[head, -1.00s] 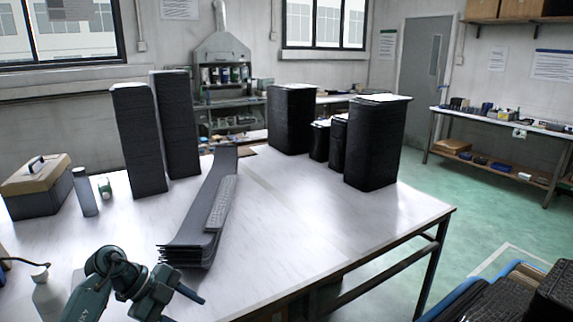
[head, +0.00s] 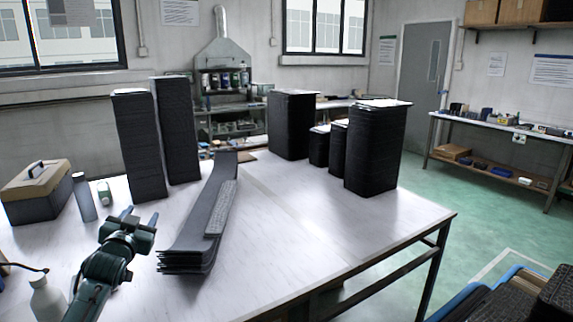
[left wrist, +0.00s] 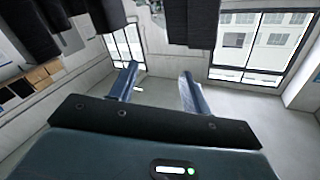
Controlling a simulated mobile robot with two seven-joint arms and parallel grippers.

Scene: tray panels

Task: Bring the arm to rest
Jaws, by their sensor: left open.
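My left gripper (head: 138,222) is over the near left part of the white table, left of the stack of long dark curved panels (head: 198,235). In the left wrist view its two blue fingers (left wrist: 158,85) stand wide apart with nothing between them. The gripper is open and touches no panel that I can see. My right gripper is in neither view.
The white table (head: 300,255) has free room at its front right. Tall dark stacks (head: 140,145) stand at back left, more (head: 372,150) at back right. A toolbox (head: 38,195), a grey bottle (head: 84,197) and a white bottle (head: 47,300) are at the left.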

